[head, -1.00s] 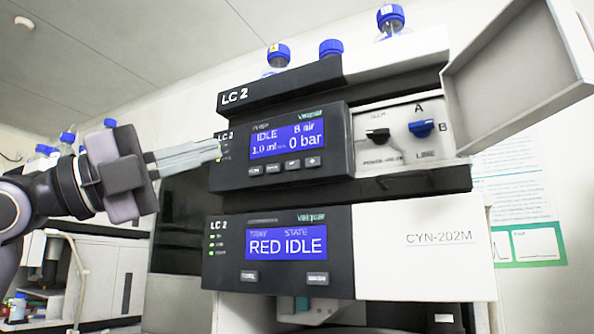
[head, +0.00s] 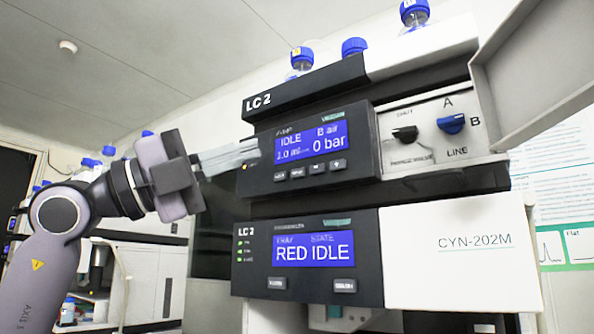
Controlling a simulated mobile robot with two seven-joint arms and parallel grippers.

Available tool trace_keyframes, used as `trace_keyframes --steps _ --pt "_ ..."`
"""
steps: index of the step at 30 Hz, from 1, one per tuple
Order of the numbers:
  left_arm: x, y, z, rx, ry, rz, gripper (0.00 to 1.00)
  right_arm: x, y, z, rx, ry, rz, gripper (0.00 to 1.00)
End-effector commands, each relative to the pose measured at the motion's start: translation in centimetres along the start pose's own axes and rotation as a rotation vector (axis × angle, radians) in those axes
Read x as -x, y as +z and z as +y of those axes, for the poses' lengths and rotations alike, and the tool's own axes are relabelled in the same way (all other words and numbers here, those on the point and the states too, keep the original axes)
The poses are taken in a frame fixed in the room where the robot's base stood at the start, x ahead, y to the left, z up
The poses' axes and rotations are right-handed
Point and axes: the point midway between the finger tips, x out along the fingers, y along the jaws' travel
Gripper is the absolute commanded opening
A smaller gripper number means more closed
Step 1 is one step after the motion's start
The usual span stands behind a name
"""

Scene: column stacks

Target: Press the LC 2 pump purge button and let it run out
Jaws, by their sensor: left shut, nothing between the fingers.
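The LC 2 pump module (head: 366,165) is the upper dark unit of the stack. Its blue screen (head: 311,147) reads IDLE, B air and 0 bar. A row of several small buttons (head: 310,170) sits under the screen; their labels are too small to read surely. My left gripper (head: 255,152) is shut and empty, its fingertips at the left edge of the pump panel, left of the screen and buttons. I cannot tell whether the tips touch the panel. My right gripper is not in view.
An open white door (head: 535,75) juts out at upper right, beside a black knob (head: 405,134) and a blue knob (head: 451,124). The lower module's screen (head: 313,250) reads RED IDLE. Blue-capped bottles (head: 301,58) stand on top.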

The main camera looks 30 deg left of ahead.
Motion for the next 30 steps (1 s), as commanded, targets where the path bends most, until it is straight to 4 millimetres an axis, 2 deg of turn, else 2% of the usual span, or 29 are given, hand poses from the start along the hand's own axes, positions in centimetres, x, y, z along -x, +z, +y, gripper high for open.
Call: trace_keyframes --steps 9,15,30 --pt "-3.3 2.4 2.2 0.005 0.002 0.0 0.0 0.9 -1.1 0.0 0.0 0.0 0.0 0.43" --pt "-4.8 3.4 3.3 0.003 0.001 0.001 0.0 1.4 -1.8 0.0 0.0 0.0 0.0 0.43" --pt "-5.3 3.8 3.9 0.001 0.0 0.001 0.0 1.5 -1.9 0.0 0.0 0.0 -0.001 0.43"
